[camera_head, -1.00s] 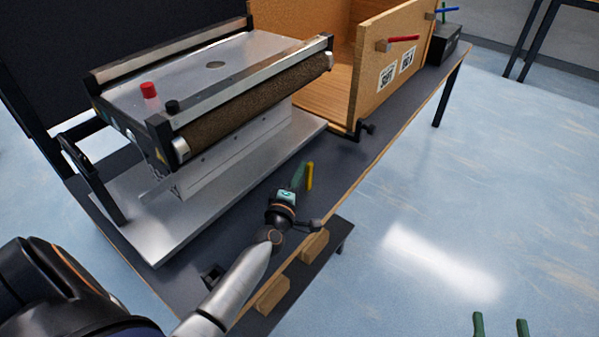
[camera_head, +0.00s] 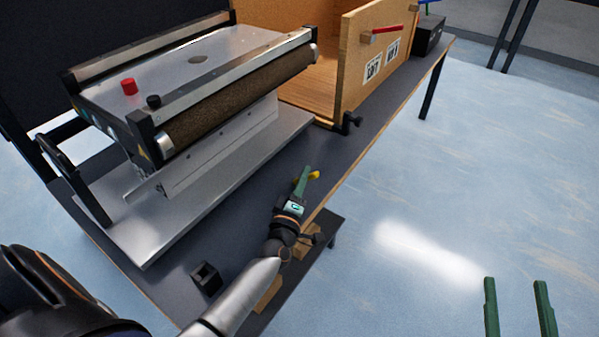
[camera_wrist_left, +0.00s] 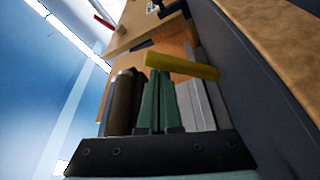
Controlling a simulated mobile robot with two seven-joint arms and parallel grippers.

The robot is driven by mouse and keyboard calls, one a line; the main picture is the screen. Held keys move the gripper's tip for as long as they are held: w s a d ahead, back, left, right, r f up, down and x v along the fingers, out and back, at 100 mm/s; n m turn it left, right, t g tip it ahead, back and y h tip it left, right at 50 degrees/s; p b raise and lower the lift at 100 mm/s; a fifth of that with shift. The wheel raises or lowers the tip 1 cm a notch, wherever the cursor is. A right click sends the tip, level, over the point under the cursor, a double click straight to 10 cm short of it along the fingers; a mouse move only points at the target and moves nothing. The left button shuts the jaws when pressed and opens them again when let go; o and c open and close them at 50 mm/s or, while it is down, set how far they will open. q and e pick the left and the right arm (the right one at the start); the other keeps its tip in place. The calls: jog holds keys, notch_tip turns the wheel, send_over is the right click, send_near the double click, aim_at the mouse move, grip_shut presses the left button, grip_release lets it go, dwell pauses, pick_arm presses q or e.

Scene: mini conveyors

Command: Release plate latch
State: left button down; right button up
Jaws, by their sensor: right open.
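A small yellow lever (camera_head: 314,175) is by the table's front edge, at the fingertips of my left gripper (camera_head: 304,177). The left gripper's green fingers are close together, with no object visible between them. In the left wrist view the yellow lever (camera_wrist_left: 190,67) lies crosswise over the tips of the left gripper (camera_wrist_left: 160,76). I cannot tell if they touch. The metal base plate (camera_head: 160,240) lies on the table under the mini conveyor (camera_head: 180,95). My right gripper (camera_head: 517,283) is open and empty over the floor at the lower right.
An open wooden box (camera_head: 363,90) with a red handle (camera_head: 386,30) stands behind the conveyor. A black clamp (camera_head: 351,122) is at its near corner. A small black block (camera_head: 206,278) sits on the dark table (camera_head: 240,240). The floor at right is clear.

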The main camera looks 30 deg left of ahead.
pick_arm(q)
jog(key=shift+d+f, duration=0.25)
jog(key=shift+d, duration=0.1)
jog(key=shift+s, duration=0.1)
dwell(0.5)
jog(key=shift+s+d+f, duration=0.1)
jog(key=shift+s+d, duration=0.05)
jog(key=shift+s, duration=0.1)
jog(key=p+v, duration=0.1)
jog(key=v, duration=0.9)
jog(key=shift+s+p, duration=0.2)
jog(key=shift+p, duration=0.2)
jog(key=shift+s+d, duration=0.25)
jog(key=shift+s, duration=0.45)
pick_arm(e)
notch_tip(320, 180, down, 10)
jog(key=m+g+h, duration=0.2)
jog(key=g, duration=0.2)
jog(key=shift+s+d+f, duration=0.25)
jog(key=shift+s+d, duration=0.05)
